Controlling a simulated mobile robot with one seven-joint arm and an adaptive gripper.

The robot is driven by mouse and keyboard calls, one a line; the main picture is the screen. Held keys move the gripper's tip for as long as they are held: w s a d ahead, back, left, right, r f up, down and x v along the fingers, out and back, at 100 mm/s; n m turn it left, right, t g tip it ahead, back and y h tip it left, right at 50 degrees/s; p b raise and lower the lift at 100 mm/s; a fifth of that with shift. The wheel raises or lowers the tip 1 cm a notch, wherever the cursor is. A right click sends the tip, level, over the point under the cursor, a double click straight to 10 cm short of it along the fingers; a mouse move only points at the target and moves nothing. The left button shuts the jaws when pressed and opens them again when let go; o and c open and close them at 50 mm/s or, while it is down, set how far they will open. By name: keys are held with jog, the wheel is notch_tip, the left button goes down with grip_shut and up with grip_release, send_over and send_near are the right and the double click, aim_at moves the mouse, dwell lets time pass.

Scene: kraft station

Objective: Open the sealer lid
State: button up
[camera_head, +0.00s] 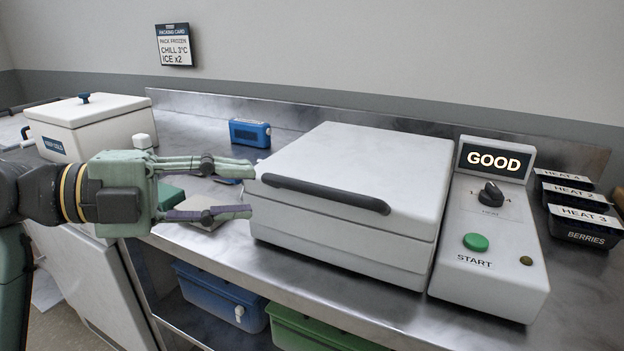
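The sealer (335,245) is a white box on the steel counter. Its lid (365,165) is down and has a dark bar handle (325,192) along its front. My gripper (250,188) is left of the sealer, pointing right, with its two fingers spread apart and nothing seen between them. The fingertips are near the sealer's left front corner; I cannot tell whether they touch it. The control panel (488,250) stands right of the sealer, with a dark knob (491,194), a green START button (475,242) and a display (494,160) reading GOOD.
A white cool box (95,122) and a blue device (250,133) stand toward the back left. A green object (170,194) lies behind my fingers. Black labelled trays (583,228) sit at the right. Blue (215,295) and green (310,330) bins are below the counter.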

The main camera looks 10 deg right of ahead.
aim_at(304, 190)
jog(key=p+x, duration=0.2)
jog(key=x, duration=0.8)
jog(key=shift+s+d, duration=0.15)
jog(key=shift+d, duration=0.1)
grip_shut()
dwell(0.4)
